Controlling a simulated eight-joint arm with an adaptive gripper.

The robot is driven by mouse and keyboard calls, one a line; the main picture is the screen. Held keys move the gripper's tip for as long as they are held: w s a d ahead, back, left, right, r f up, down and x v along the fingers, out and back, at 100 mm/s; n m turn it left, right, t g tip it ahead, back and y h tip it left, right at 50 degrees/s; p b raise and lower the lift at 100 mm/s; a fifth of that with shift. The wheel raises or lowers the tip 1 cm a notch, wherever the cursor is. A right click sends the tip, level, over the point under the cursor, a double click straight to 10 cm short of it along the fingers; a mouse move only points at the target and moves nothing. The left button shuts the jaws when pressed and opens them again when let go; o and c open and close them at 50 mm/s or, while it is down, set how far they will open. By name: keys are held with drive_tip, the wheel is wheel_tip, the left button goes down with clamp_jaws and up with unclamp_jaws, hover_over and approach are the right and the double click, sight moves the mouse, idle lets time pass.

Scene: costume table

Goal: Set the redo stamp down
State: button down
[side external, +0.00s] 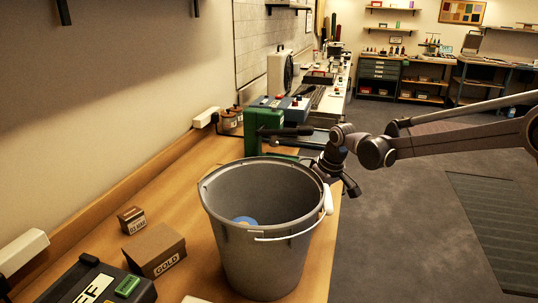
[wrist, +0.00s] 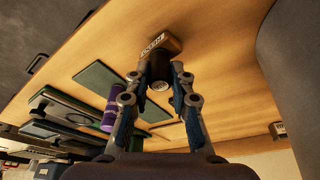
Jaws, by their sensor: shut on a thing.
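The redo stamp (wrist: 163,43) shows in the wrist view as a brown block with a pale label and a dark handle. My gripper (wrist: 160,86) is shut on its handle, with a finger on each side. The block lies beyond the fingertips, over the wooden table (wrist: 225,75); I cannot tell whether it touches the table. In the side view my gripper (side external: 338,180) is at the table's right edge, just behind the grey bucket. The bucket hides part of the gripper, and I cannot make out the stamp there.
The large grey bucket (side external: 262,240) stands close to my gripper, with a blue round thing (side external: 245,221) inside. A GOLD box (side external: 154,250) and a smaller box (side external: 131,220) lie left of it. In the wrist view, a purple cylinder (wrist: 113,108) and green mat (wrist: 98,77) lie left.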

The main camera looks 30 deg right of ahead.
drive_tip(key=shift+f, duration=0.6)
drive_tip(key=shift+f, duration=0.15)
drive_tip(key=c, duration=1.2)
unclamp_jaws()
drive_tip(key=shift+o, duration=0.2)
drive_tip(key=a+v, duration=0.1)
drive_tip(key=v, duration=0.9)
drive_tip(key=s+d+f+m+t, duration=0.1)
drive_tip(key=s+d+t, duration=0.1)
drive_tip(key=s, duration=0.9)
drive_tip(key=s+d+f+m+t, duration=0.1)
drive_tip(key=s+d, duration=0.1)
drive_tip(key=s, duration=0.9)
drive_tip(key=shift+s+t+h, duration=0.2)
drive_tip(key=shift+t+h, duration=0.1)
drive_tip(key=shift+t, duration=0.1)
drive_tip(key=shift+o, duration=0.4)
drive_tip(key=shift+s+f, duration=0.25)
